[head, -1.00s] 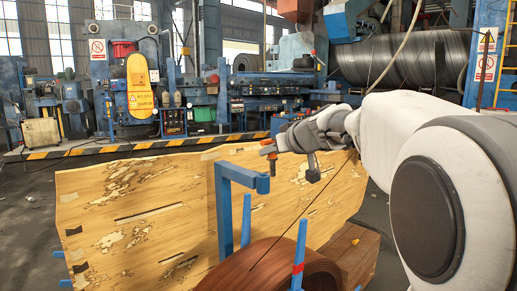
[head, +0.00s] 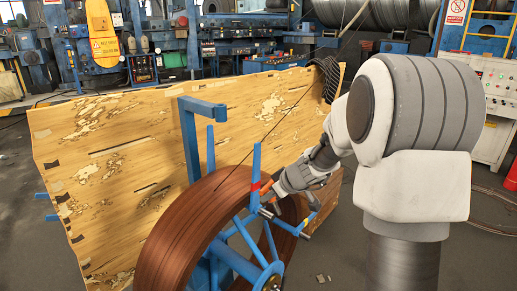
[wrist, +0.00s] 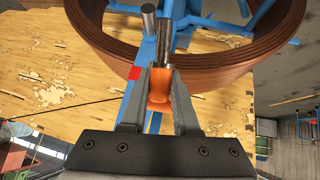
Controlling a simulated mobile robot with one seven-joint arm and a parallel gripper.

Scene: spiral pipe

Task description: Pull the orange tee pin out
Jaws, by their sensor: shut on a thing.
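My gripper (wrist: 161,88) is shut on the orange tee pin (wrist: 159,84), whose orange part sits between the two grey fingers in the wrist view. A metal shaft (wrist: 167,48) runs from it toward the blue frame. Whether the shaft sits in a hole is hard to tell. In the head view my gripper (head: 268,189) is beside a blue post with a red band (head: 255,187), right of the brown coil (head: 178,235). The pin is too small there to make out clearly.
The blue reel frame (head: 238,262) has several spokes and grey-tipped rods near my gripper. A second metal rod end (wrist: 148,20) is beside the shaft. A worn yellow panel (head: 120,160) stands behind the coil, with a blue hooked post (head: 190,140) before it.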

